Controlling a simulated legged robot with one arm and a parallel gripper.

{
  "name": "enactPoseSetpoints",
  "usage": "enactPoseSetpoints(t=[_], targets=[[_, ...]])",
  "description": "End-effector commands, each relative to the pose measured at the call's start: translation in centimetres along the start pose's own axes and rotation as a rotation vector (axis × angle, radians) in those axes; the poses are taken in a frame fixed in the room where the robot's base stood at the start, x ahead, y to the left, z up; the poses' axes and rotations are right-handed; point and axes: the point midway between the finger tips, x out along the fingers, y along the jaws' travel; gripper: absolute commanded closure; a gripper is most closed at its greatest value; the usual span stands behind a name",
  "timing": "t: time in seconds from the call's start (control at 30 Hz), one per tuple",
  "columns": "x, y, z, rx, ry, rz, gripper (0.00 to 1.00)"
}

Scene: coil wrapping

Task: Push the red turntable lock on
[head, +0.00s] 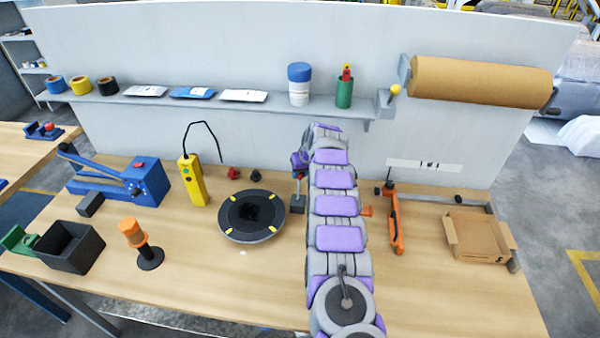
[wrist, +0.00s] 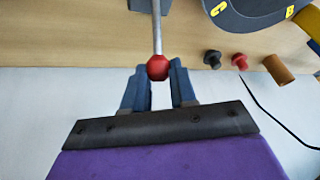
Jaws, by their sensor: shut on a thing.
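The red turntable lock is a thin grey rod with a red ball knob (wrist: 158,67) at its end. In the wrist view the knob sits between the fingertips of my gripper (wrist: 159,73), which is shut on it. In the head view my gripper (head: 299,168) is beside the lock, and the lock's dark base (head: 297,204) stands on the bench. My arm hides part of that area. The round black turntable (head: 232,228) with yellow marks lies just left of the lock, and its edge also shows in the wrist view (wrist: 245,22).
A black button and a red button (head: 233,173) stand behind the turntable. A yellow pendant control (head: 192,182) with a black cable is to the left. An orange tool (head: 396,222) and a cardboard box (head: 480,240) are on the right. A back panel with a shelf (head: 225,101) rises behind.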

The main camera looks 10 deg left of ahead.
Motion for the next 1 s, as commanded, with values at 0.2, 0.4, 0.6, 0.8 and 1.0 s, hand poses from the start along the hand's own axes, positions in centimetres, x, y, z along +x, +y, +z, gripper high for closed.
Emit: enactPoseSetpoints(t=[0.2,0.4,0.6,0.8,1.0], targets=[[-0.1,-0.3,0.4,-0.007,0.018,0.007,1.0],[-0.3,-0.4,0.6,-0.019,0.054,0.023,1.0],[-0.5,-0.6,0.9,-0.03,0.089,0.038,1.0],[-0.8,-0.7,1.1,-0.042,0.125,0.053,1.0],[-0.9,-0.9,1.5,-0.055,0.164,0.07,1.0]])
